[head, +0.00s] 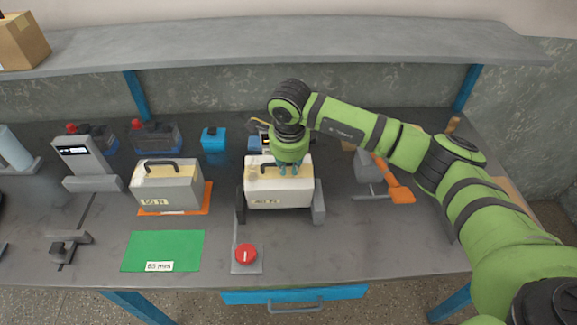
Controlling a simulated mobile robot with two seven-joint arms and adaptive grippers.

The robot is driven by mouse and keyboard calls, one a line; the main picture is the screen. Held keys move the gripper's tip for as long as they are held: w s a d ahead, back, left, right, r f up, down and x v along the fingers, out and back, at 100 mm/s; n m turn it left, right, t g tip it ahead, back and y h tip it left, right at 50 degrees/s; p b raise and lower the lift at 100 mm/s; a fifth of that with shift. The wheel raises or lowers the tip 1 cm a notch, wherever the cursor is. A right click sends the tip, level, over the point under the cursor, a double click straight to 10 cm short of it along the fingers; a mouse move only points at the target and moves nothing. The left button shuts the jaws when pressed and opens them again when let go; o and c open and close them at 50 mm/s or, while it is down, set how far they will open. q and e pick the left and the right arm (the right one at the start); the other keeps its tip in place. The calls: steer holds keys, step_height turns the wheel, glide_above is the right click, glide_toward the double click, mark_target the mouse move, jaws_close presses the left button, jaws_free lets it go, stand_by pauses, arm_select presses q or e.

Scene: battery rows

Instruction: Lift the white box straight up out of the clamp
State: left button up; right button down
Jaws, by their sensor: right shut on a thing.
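The white box (278,194) sits upright between the grey jaws of the clamp (319,203) in the middle of the bench. It has a dark handle on top and a yellowish label on its front. My right gripper (289,169) comes down from above onto the top of the box and is shut on its handle. The fingers partly hide the handle. My left gripper does not show.
A second box (167,187) with a handle stands on an orange mat to the left. A green mat (163,251) marked "65 mm" lies in front of it. A red button (245,253) is before the clamp. A grey shelf (280,42) overhangs the back. An orange tool (400,193) lies right.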

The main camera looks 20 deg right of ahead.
steer(key=shift+a+r+p, duration=0.1)
steer(key=shift+r+p, duration=1.25)
steer(key=shift+r, duration=1.95)
